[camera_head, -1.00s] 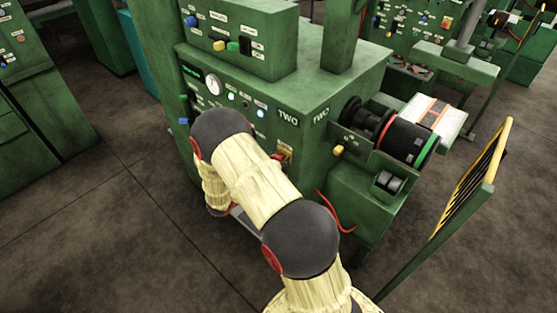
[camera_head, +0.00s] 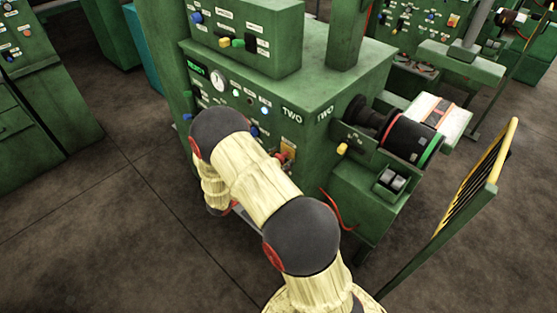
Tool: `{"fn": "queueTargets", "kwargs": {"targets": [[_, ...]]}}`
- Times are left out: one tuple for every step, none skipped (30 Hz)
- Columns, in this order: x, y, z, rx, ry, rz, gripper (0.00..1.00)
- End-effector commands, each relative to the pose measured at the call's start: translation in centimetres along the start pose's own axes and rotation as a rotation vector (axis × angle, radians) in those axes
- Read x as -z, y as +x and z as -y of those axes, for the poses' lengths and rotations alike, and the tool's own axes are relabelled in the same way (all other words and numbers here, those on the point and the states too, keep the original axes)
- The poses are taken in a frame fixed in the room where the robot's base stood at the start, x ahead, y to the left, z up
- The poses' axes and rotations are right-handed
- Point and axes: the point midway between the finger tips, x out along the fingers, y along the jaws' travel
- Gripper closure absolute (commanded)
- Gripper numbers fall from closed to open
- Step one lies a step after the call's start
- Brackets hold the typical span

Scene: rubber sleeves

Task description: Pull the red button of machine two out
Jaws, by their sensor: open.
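Machine two (camera_head: 300,85) is a green cabinet marked "TWO" at the picture's centre. Its red button (camera_head: 283,156) shows on the front face, by a small yellow-orange plate (camera_head: 289,147) near the right corner. The button sits just past the upper edge of my pale-sleeved arm and is small in the picture. My arm rises from the bottom and bends left across the machine's front. Its far end turns down left of the button. My gripper cannot be made out; the arm hides that area. How far the button stands out cannot be told.
A dark roller (camera_head: 410,140) and a yellow knob (camera_head: 343,148) are on the machine's right side. A yellow-and-green guard rail (camera_head: 492,170) stands at the right. Another green cabinet (camera_head: 45,110) is at the left. The floor (camera_head: 110,220) at the lower left is clear.

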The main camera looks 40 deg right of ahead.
Motion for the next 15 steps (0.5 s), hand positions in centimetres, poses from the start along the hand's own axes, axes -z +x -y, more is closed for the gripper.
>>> {"fn": "queueTargets", "kwargs": {"targets": [[0.0,0.0,0.0,0.0,0.0,0.0,0.46],[0.0,-0.1,0.0,0.0,0.0,0.0,0.46],[0.0,-0.3,-0.1,-0.001,0.0,0.0,0.46],[0.0,-0.6,-0.1,-0.002,0.0,0.0,0.46],[0.0,-0.8,-0.1,-0.003,0.0,0.0,0.46],[0.0,-1.3,-0.1,-0.003,0.0,0.0,0.46],[0.0,-1.8,-0.1,-0.003,0.0,0.0,0.46],[0.0,-2.3,-0.1,-0.005,0.0,-0.001,0.46],[0.0,-3.0,-0.1,-0.005,0.0,-0.001,0.46],[0.0,-3.6,-0.2,-0.005,0.0,-0.001,0.46],[0.0,-4.3,-0.2,-0.006,0.001,-0.002,0.46],[0.0,-5.1,-0.2,-0.005,0.0,-0.001,0.46],[0.0,-5.8,-0.2,-0.006,0.0,-0.001,0.46],[0.0,-6.4,-0.2,-0.005,0.0,-0.001,0.46],[0.0,-7.2,-0.2,-0.006,0.0,-0.001,0.46]]}}
